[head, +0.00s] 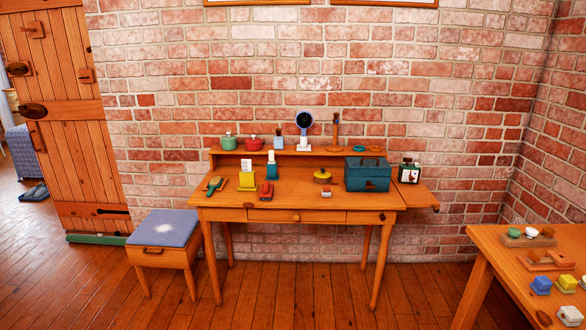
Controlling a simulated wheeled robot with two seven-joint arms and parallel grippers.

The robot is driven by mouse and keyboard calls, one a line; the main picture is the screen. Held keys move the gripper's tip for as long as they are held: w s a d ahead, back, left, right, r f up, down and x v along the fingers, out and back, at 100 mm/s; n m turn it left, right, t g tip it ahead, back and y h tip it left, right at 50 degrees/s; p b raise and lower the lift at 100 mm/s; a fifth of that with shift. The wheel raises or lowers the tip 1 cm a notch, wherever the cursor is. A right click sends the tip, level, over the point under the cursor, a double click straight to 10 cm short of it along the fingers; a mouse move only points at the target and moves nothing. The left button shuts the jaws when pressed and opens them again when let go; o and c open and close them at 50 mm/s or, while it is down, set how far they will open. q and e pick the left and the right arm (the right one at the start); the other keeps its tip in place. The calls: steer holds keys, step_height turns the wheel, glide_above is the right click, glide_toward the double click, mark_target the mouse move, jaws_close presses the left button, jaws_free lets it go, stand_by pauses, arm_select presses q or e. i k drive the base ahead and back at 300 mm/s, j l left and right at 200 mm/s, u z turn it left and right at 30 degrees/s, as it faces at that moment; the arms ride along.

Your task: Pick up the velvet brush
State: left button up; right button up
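A wooden desk (300,215) stands against the brick wall. I cannot tell for certain which item is the velvet brush. A small green and brown brush-like thing (213,185) lies near the desk's left end. A small red block-like thing (266,191), perhaps a brush, lies right of it, in front of a blue bottle (272,167). Neither of my grippers shows in the head view.
A yellow holder (247,181), a yellow pot (322,176) and a teal box (368,175) stand on the desk. Its back shelf carries bowls and a round mirror (304,122). A cushioned stool (163,230) is at left; another table (490,240) is at right. Floor in front is clear.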

mark_target(266, 192)
steer(key=i+u, duration=0.15)
steer(key=i, duration=0.45)
steer(key=i+u, duration=0.2)
steer(key=i, duration=0.35)
steer(key=i+l+u, duration=0.15)
steer(key=i, duration=0.45)
